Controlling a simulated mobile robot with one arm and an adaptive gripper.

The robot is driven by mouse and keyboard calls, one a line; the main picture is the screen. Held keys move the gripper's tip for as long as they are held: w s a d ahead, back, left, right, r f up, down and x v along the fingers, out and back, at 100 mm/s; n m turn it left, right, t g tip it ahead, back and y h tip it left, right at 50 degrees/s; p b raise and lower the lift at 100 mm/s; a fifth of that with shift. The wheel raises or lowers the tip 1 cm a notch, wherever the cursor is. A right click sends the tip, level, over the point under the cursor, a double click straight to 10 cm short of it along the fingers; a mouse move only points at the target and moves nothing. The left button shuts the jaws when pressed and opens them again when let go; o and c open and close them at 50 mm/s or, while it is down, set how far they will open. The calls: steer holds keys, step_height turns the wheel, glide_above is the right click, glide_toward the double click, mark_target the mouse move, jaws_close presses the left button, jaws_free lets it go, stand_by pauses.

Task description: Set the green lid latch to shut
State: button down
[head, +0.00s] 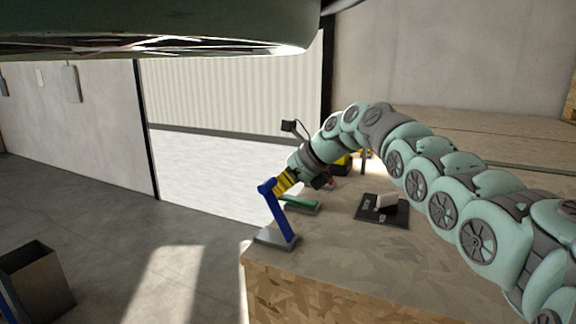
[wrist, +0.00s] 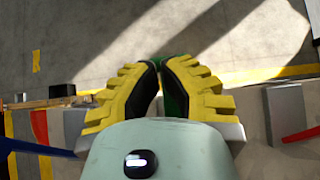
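The green lid latch (head: 301,203) lies low on a grey base on the table, behind the blue lever in the head view. In the wrist view a strip of green (wrist: 176,98) shows between and behind my fingers, mostly hidden by them. My gripper (head: 283,183), with yellow and black fingers, is just above and left of the green latch in the head view. In the wrist view the fingertips of my gripper (wrist: 160,64) are close together with green in the narrow gap. Whether they grip it or only pass in front of it is unclear.
A blue lever (head: 281,217) stands tilted up on a grey base beside my gripper. A red handle (wrist: 298,135) is to the right in the wrist view. A black plate with a white piece (head: 382,208) lies on the table (head: 370,265). A grey bin (head: 36,284) stands on the floor.

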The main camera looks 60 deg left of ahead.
steer(key=shift+a+f, duration=0.1)
steer(key=shift+f, duration=0.25)
stand_by(0.5)
